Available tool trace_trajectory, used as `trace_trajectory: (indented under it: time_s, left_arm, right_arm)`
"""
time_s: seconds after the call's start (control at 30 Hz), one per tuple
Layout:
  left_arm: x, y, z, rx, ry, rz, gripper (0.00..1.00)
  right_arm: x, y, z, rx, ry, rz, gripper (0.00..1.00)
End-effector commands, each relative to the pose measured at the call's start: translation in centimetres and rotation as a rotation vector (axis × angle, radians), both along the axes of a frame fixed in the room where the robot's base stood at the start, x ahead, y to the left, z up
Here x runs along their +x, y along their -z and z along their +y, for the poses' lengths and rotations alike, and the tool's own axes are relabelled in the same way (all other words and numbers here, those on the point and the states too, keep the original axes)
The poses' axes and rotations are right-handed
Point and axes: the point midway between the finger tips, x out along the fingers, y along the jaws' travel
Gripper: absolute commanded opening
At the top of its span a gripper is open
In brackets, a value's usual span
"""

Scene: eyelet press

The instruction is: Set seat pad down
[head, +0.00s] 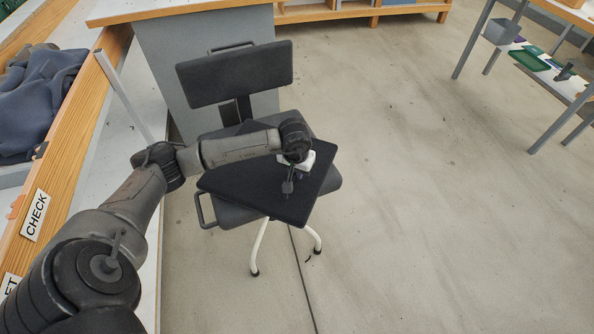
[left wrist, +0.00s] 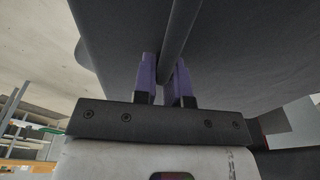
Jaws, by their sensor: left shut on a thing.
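The seat pad (head: 250,187) is a flat black square slab over the seat of the chair (head: 322,187), turned at an angle to it. I cannot tell whether it touches the seat. My left gripper (head: 288,190) is over the pad's right half and is shut on it. In the left wrist view, the purple fingers of the left gripper (left wrist: 166,85) close around a dark bar at the seat pad (left wrist: 240,65), whose dark surface fills the top of that view. My right gripper is not in view.
The chair's black backrest (head: 235,73) stands behind the pad, before a grey cabinet (head: 160,55). A wooden-edged bench (head: 75,150) with a CHECK label and dark cloth (head: 40,95) runs along the left. A metal table (head: 560,95) stands at the upper right. The floor to the right is clear.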

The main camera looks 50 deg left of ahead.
Motion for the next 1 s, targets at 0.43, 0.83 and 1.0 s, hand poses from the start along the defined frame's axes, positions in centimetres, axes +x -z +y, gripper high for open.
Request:
trace_trajectory:
  time_s: [0.43,0.83,1.0]
  left_arm:
    - [0.0,0.2,0.0,0.000,0.000,0.000,0.38]
    - [-0.2,-2.8,-0.1,0.003,-0.001,-0.002,0.38]
    - [-0.5,-6.1,-0.3,0.003,-0.001,-0.001,0.38]
  right_arm:
    - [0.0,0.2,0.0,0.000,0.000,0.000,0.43]
    - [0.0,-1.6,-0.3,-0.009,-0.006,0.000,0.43]
    - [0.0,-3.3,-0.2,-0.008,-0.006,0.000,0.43]
